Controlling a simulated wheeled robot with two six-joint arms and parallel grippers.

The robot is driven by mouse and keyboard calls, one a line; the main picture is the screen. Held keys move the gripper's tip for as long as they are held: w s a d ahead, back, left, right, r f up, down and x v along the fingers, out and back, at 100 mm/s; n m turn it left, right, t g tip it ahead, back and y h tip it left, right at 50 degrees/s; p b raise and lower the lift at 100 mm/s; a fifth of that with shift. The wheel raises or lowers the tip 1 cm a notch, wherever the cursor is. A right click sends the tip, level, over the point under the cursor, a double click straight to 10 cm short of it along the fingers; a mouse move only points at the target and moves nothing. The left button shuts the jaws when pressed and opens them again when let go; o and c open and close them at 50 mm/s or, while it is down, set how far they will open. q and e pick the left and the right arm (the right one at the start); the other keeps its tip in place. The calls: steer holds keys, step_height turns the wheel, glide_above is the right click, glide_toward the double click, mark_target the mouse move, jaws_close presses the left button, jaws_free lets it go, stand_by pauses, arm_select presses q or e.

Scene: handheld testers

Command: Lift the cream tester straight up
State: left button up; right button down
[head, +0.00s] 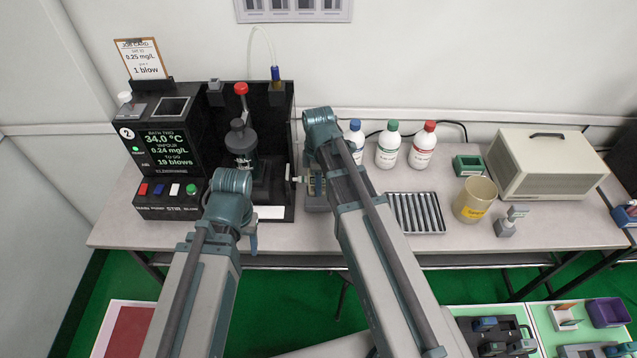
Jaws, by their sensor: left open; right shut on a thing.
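A small cream-coloured piece (300,179), likely part of the cream tester, shows beside my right arm at the front of the black bath machine. Most of it is hidden by the arm. A grey block (316,203) is below it; I cannot tell if the two touch. My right gripper (312,184) is mostly hidden behind its wrist and is shut on what seems to be this tester. My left gripper (252,240) is open and empty near the table's front edge, in front of the machine; its fingers are only partly seen.
The black bath machine (160,155) with a lit screen stands left. Three capped bottles (389,152), a slotted metal tray (415,213), a beige cup (474,200), another small stand with a device (508,222) and a cream case (540,165) are to the right. Table front right is clear.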

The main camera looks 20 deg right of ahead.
steer(key=shift+r, duration=0.15)
stand_by(0.3)
steer(key=shift+r+p, duration=2.9)
steer(key=shift+p, duration=0.15)
